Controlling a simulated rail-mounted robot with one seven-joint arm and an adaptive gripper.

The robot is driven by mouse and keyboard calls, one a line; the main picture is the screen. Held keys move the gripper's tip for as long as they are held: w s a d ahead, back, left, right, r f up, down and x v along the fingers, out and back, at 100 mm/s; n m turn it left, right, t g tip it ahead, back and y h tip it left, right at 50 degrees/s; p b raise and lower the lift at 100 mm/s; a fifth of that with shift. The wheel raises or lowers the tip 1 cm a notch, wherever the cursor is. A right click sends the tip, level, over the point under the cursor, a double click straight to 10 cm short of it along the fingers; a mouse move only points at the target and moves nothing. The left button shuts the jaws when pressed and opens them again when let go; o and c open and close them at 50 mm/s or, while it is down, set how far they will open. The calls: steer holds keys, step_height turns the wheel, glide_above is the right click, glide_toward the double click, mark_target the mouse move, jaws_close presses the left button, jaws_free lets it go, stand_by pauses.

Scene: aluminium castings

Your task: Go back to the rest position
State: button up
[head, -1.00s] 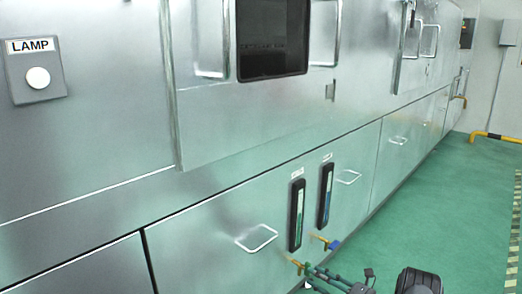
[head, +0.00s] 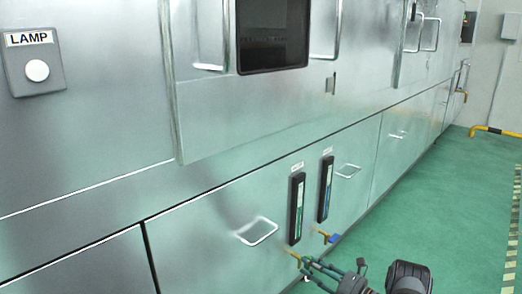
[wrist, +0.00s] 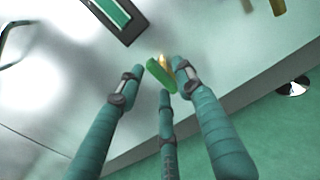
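My gripper (head: 304,264) has three teal fingers with dark joints. It is low at the metal cabinet front, beside the left brass valve (head: 293,257). In the wrist view my gripper (wrist: 160,74) has its fingertips spread around a green valve handle (wrist: 157,75) on a brass stem. A gap shows between the left fingertip and the handle; contact of the other fingers cannot be told. In the head view the green handle is hard to make out among the fingers.
A blue-handled valve (head: 331,238) is just to the right. Two dark gauges (head: 297,208) and a drawer handle (head: 258,232) are on the cabinet. A LAMP button (head: 36,70) is at upper left. Open green floor (head: 450,205) lies to the right.

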steer(key=shift+r+m, duration=0.1)
steer(key=shift+m, duration=1.6)
steer(key=shift+d, duration=0.1)
